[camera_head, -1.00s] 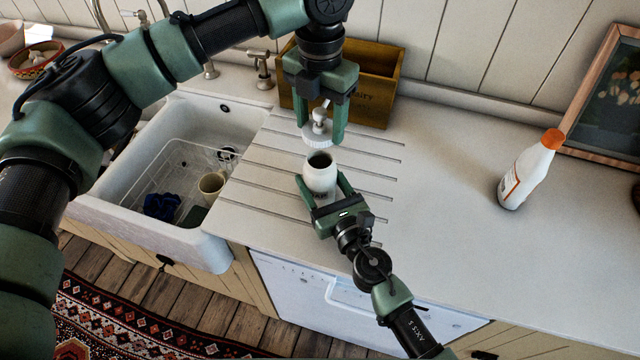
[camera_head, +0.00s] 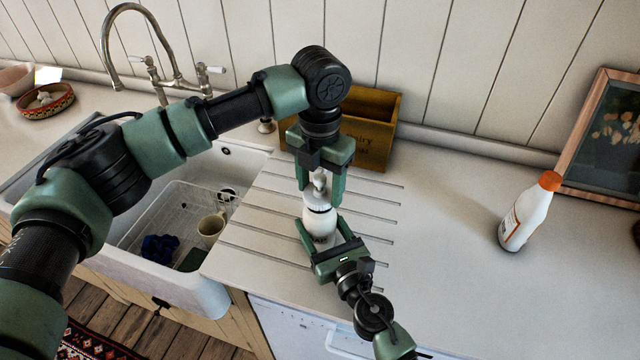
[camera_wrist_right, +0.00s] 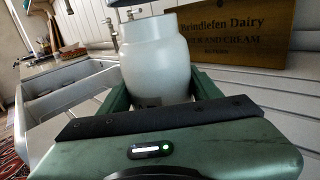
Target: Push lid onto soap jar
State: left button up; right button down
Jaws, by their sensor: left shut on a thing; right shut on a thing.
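The white soap jar (camera_head: 320,224) stands upright over the grooved drainboard; it fills the middle of the right wrist view (camera_wrist_right: 158,62). My right gripper (camera_head: 319,234) is shut on the jar from the front, one finger on each side. My left gripper (camera_head: 320,188) points down from above and is shut on the white lid with its pump top (camera_head: 319,184). The lid is at the jar's mouth, in line with it. A dark band shows between lid and jar, so I cannot tell whether the lid is fully seated.
A wooden crate (camera_head: 373,142) stands close behind the grippers. A white bottle with an orange cap (camera_head: 526,215) stands at the right. The sink (camera_head: 185,283) with a mug (camera_head: 211,227) lies left. The counter between jar and bottle is clear.

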pick_arm(q)
jog(key=shift+f, duration=0.85)
jog(key=shift+f, duration=0.6)
jog(key=o, duration=1.4)
notch_tip(320, 180, up, 12)
